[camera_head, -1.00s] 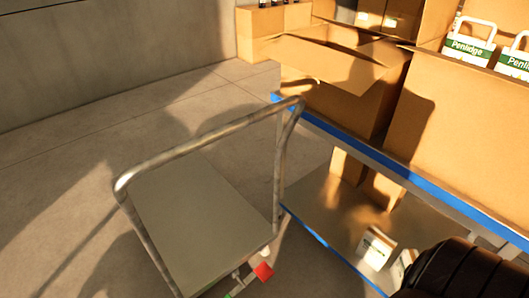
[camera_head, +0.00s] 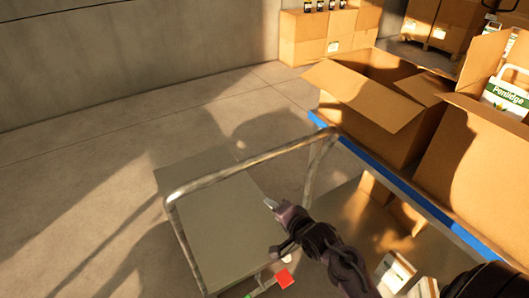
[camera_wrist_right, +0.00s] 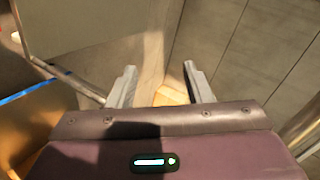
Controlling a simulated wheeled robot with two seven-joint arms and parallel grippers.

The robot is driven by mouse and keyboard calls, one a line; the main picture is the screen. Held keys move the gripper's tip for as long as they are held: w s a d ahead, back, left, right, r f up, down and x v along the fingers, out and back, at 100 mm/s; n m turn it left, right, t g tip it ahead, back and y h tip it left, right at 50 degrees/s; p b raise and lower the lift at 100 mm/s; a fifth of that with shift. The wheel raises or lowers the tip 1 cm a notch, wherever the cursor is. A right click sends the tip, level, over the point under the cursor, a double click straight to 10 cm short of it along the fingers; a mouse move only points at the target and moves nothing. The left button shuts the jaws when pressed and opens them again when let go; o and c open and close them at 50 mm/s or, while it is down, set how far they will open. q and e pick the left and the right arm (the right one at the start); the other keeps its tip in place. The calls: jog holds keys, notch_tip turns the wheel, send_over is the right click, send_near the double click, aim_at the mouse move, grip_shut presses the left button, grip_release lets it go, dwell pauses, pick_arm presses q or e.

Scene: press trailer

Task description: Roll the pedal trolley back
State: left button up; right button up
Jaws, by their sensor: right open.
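The pedal trolley has a flat grey platform (camera_head: 212,218) and a bent metal push handle (camera_head: 250,162), standing on the floor left of the blue-edged shelf. A red pedal (camera_head: 284,277) and a green one show at its near end. My right gripper (camera_head: 270,204) is over the platform, below the handle's top bar in the picture; whether it is in front of or behind the bar's plane is unclear. In the right wrist view its two fingers (camera_wrist_right: 160,85) stand apart with nothing between them. Metal tubing shows at both sides there. My left gripper is out of view.
A blue-edged shelf (camera_head: 395,181) with open cardboard boxes (camera_head: 384,100) stands close on the right, with white cartons (camera_head: 394,271) lower down. Stacked boxes (camera_head: 324,36) stand by the back wall. The floor (camera_head: 100,150) left of and behind the trolley is clear.

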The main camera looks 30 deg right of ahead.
aim_at(264, 153)
jog(key=r+m+t, duration=0.1)
jog(key=r, duration=0.4)
jog(key=r+m+t, duration=0.1)
jog(key=r, duration=0.5)
jog(key=r+m+p, duration=0.1)
jog(key=r, duration=0.5)
jog(key=shift+s+d+t, duration=0.1)
jog(key=shift+d+t, duration=0.2)
jog(key=shift+t, duration=0.1)
jog(key=shift+w+r, duration=0.15)
jog(key=shift+w, duration=0.05)
jog(key=p+x, duration=0.1)
jog(key=x, duration=0.6)
jog(key=shift+w+p, duration=0.3)
jog(key=shift+p, duration=0.1)
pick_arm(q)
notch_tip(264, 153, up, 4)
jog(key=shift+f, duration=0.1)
pick_arm(e)
jog(key=shift+a, duration=0.1)
grip_shut()
